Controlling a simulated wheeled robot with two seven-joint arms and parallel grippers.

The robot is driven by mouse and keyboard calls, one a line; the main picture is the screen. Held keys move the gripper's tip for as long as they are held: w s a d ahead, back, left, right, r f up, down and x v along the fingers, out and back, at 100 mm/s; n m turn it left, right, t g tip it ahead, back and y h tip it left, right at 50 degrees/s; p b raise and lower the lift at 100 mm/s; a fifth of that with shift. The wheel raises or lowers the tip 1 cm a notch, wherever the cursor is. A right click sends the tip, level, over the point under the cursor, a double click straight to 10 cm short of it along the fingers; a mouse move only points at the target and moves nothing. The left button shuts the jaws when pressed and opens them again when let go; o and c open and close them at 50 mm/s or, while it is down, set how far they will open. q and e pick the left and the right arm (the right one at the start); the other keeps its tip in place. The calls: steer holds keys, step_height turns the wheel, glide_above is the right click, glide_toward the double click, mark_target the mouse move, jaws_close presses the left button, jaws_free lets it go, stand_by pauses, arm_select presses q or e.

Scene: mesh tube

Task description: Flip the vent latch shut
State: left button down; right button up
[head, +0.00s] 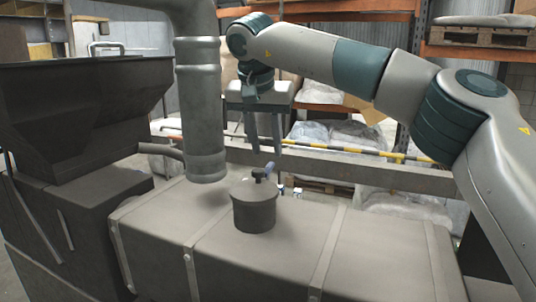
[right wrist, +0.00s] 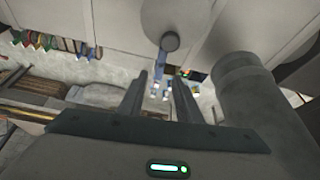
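The vent (head: 254,212) is a short dark grey cylinder standing upright on the grey tank. Its small latch (head: 264,173) sticks up at the top, with a dark knob and a bluish part. My right gripper (head: 266,152) hangs above the latch, fingers pointing down, open and empty. In the right wrist view the latch lies ahead of the gap between the fingertips (right wrist: 160,76), apart from them. My left gripper is not in view.
The grey tank (head: 150,235) with raised straps fills the foreground. A thick vertical pipe (head: 203,120) stands close left of the vent and also shows in the right wrist view (right wrist: 250,95). A dark hopper (head: 75,110) is at left. A rail (head: 370,172) runs behind the tank.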

mark_target(269, 165)
steer(key=shift+p+x, duration=0.35)
steer(key=shift+x, duration=1.75)
jaws_close()
